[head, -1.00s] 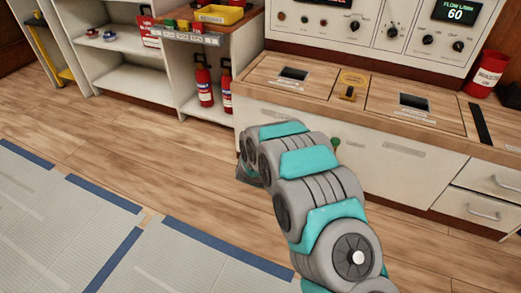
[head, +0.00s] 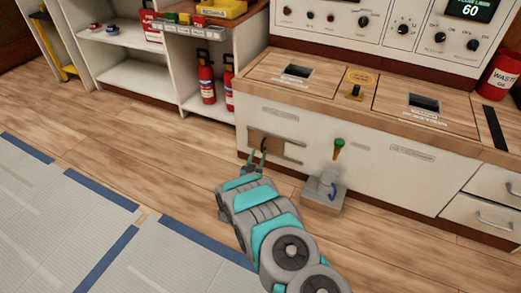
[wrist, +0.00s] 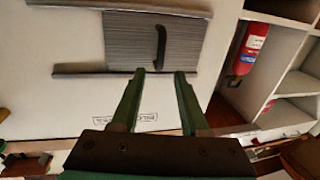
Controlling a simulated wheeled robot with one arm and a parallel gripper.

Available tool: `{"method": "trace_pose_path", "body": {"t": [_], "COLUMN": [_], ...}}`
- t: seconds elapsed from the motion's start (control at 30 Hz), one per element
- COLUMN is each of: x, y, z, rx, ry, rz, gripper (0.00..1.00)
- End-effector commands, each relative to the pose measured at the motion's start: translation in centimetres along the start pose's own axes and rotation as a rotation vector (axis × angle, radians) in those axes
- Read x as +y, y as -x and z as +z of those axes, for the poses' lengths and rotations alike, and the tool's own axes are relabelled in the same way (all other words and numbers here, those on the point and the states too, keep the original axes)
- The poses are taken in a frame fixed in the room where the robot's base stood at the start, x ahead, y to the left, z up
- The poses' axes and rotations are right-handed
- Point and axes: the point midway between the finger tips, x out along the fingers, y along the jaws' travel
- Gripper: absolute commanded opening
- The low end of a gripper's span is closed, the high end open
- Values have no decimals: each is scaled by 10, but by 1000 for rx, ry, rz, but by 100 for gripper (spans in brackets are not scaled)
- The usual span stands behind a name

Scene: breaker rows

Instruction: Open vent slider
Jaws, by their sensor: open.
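The vent slider (head: 274,150) is a ribbed panel low on the white cabinet front in the head view, partly hidden by my gripper. In the wrist view the grey slider panel (wrist: 128,42) sits between two rails (wrist: 95,73), at the right part of the track, with bare white surface to its left. Its dark upright handle (wrist: 160,48) stands out from the panel. My gripper (wrist: 159,72) is open and empty. Its fingertips point at the panel, with the handle in line with the gap between them. I cannot tell how close they are to the handle.
A grey box with a blue loop (head: 325,188) stands on the floor by the cabinet, below a green-knobbed lever (head: 338,148). Red fire extinguishers (head: 206,80) stand in the shelf at left. Open wooden floor (head: 120,125) lies left of my arm.

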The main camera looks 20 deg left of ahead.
Motion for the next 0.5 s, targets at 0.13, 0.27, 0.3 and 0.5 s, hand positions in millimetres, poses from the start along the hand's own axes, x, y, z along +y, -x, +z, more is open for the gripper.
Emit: {"method": "trace_pose_path", "body": {"t": [0.13, 0.27, 0.3, 0.5], "x": [0, 0, 0, 0], "y": [-22, -33, -35, -42], "z": [-2, 0, 0, -1], "rx": [6, 0, 0, 2], "ry": [-2, -2, 0, 0], "rz": [1, 0, 0, -1], "gripper": [45, 45, 45, 45]}}
